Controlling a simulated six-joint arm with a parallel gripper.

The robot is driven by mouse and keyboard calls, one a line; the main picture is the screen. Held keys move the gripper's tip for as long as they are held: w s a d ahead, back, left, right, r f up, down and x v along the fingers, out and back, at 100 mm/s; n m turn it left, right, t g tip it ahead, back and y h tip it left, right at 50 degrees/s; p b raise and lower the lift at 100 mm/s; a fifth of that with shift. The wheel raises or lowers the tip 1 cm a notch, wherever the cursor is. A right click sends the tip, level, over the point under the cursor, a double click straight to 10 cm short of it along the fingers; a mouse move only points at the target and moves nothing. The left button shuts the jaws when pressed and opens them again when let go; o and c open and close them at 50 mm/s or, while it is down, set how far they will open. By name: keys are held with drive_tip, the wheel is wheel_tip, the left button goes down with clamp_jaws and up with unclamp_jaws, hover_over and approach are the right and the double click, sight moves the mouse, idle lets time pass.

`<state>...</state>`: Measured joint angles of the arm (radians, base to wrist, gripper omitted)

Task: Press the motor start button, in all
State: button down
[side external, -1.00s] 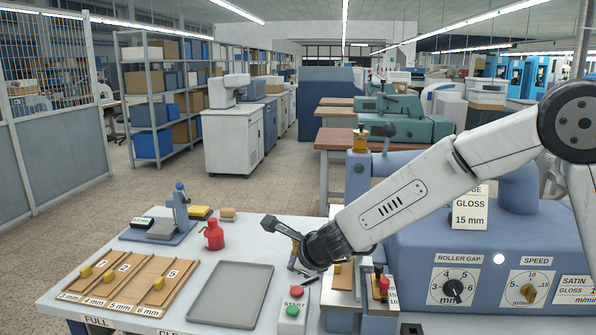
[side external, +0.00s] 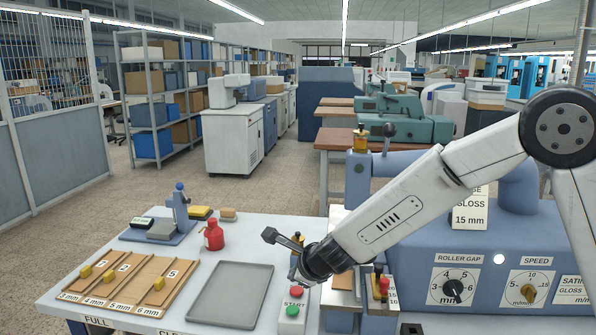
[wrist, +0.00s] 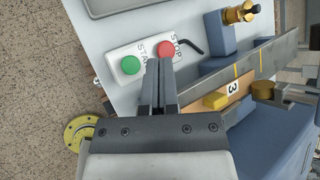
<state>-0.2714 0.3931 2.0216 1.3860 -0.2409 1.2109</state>
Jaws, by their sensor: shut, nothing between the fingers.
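The white push-button box (side external: 291,325) stands on the front of the table. Its green button (side external: 292,311) with the START label also shows in the wrist view (wrist: 131,65). The red button (side external: 296,291), labelled STOP, also shows in the wrist view (wrist: 166,48). My gripper (wrist: 158,64) is shut and empty, pointing down at the box. In the wrist view its fingertips overlap the box between the two buttons, closer to the red one and right of the green one. Its height above the box is hard to tell. In the side view the fingertips are mostly hidden.
A grey tray (side external: 232,292) lies left of the box. A blue machine (side external: 430,245) with ROLLER GAP (side external: 453,287) and SPEED (side external: 529,289) dials stands to the right. A black bent hex key (wrist: 190,46) lies beside the box. A red bottle (side external: 213,236) stands behind the tray.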

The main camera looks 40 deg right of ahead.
sight(295, 308)
drive_tip(key=shift+f, duration=3.15)
drive_tip(key=shift+f, duration=0.35)
drive_tip(key=shift+s+d+f, duration=0.1)
drive_tip(key=shift+s+f, duration=0.1)
drive_tip(key=shift+f, duration=0.25)
drive_tip(key=shift+s+f, duration=0.15)
drive_tip(key=shift+f, duration=0.3)
idle(1.3)
drive_tip(key=shift+w+f, duration=0.2)
drive_tip(key=shift+f, duration=0.05)
drive_tip(key=shift+d+r, duration=0.1)
idle(0.4)
drive_tip(key=shift+s+d+r, duration=0.25)
drive_tip(key=shift+s+r, duration=0.25)
drive_tip(key=shift+r, duration=0.25)
drive_tip(key=shift+r, duration=0.1)
drive_tip(key=shift+w+a+r, duration=0.1)
drive_tip(key=shift+r, duration=1.25)
drive_tip(key=shift+w+a+r, duration=0.1)
drive_tip(key=shift+r, duration=1.2)
